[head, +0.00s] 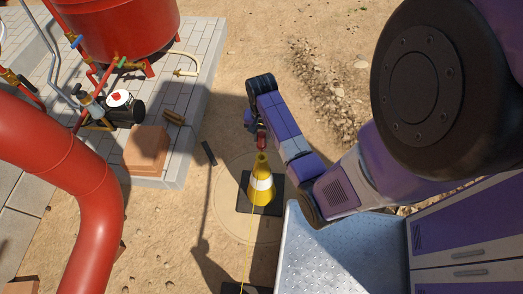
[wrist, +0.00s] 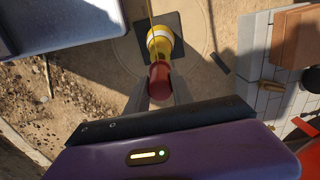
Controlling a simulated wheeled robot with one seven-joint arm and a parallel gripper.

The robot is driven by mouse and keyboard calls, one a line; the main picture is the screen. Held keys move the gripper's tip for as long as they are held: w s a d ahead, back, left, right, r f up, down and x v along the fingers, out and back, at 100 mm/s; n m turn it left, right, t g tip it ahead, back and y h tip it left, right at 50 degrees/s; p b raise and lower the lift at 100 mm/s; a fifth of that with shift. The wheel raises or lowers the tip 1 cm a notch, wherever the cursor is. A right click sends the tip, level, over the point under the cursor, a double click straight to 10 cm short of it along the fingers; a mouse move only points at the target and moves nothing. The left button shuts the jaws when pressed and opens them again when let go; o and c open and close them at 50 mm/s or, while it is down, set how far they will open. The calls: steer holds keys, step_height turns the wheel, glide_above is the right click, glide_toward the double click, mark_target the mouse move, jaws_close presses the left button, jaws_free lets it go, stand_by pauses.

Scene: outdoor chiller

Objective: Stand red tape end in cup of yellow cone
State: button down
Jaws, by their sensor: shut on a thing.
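The yellow cone (head: 262,190) has a white band and stands upright on a black square base in the head view. In the wrist view the cone (wrist: 160,38) is beyond the red tape end (wrist: 159,80). My gripper (wrist: 160,92) is shut on the red tape end, with one finger on each side. A thin yellow tape runs from the cone area towards the bottom edge.
A second black base (head: 246,289) shows at the bottom edge. My metal deck is right of the cone. A paved slab with a red tank (head: 115,30), a small pump (head: 122,108) and a brick-coloured block (head: 146,150) is at left. A large red pipe (head: 90,190) curves nearby. Sandy ground surrounds the cone.

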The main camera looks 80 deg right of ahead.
mark_target(262, 149)
step_height(262, 149, down, 10)
steer(key=shift+r+b, duration=0.25)
steer(key=shift+b, duration=0.55)
steer(key=c, duration=1.1)
jaws_free()
